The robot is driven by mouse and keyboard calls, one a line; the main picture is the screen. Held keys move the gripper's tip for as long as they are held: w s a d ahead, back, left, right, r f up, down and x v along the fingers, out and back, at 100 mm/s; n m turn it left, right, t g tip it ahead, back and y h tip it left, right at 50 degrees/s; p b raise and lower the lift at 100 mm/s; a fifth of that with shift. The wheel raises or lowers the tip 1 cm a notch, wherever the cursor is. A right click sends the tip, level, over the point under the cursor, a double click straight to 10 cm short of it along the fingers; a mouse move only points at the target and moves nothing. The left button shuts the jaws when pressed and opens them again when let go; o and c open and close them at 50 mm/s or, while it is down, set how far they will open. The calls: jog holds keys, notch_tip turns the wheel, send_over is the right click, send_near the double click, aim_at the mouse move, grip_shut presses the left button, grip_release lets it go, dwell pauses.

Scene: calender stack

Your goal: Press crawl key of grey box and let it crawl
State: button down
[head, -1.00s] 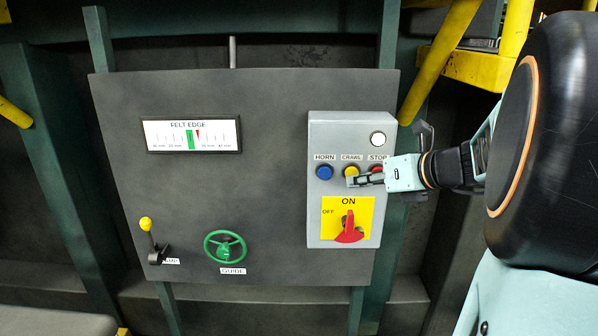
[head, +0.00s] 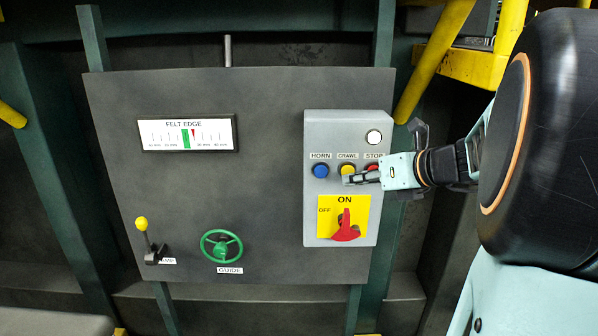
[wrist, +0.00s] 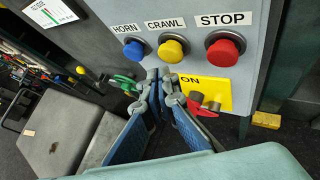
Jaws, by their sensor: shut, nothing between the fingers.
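The grey box (head: 314,215) is mounted on the right of a dark panel. Its yellow crawl key (wrist: 173,49) sits between the blue horn key (wrist: 134,49) and the red stop key (wrist: 224,50). In the head view the crawl key (head: 348,169) is partly covered by my fingers. My gripper (head: 347,180) is shut and empty, with its fingertips in front of the box, just below the crawl key. In the wrist view the closed fingertips (wrist: 163,84) appear below the crawl key. I cannot tell whether they touch it.
A red rotary switch (head: 345,228) on a yellow plate points up to ON. A white round lamp (head: 374,137) is above the stop key. The panel also has a felt edge gauge (head: 187,134), a green guide wheel (head: 221,246) and a yellow-knobbed lever (head: 142,224).

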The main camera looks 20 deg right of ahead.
jog(key=shift+w, duration=0.1)
jog(key=shift+w+d, duration=0.15)
jog(key=shift+w, duration=0.2)
jog(key=shift+w+d+p, duration=0.15)
jog(key=shift+w+p, duration=0.25)
jog(key=shift+w, duration=0.1)
dwell(0.8)
jog(key=shift+s, duration=0.1)
jog(key=shift+s+a, duration=0.3)
jog(key=shift+s, duration=0.55)
jog(key=s, duration=0.2)
jog(key=s+a, duration=0.1)
jog(key=s, duration=0.1)
jog(key=shift+s+a, duration=0.2)
jog(key=shift+s, duration=0.2)
dwell(0.4)
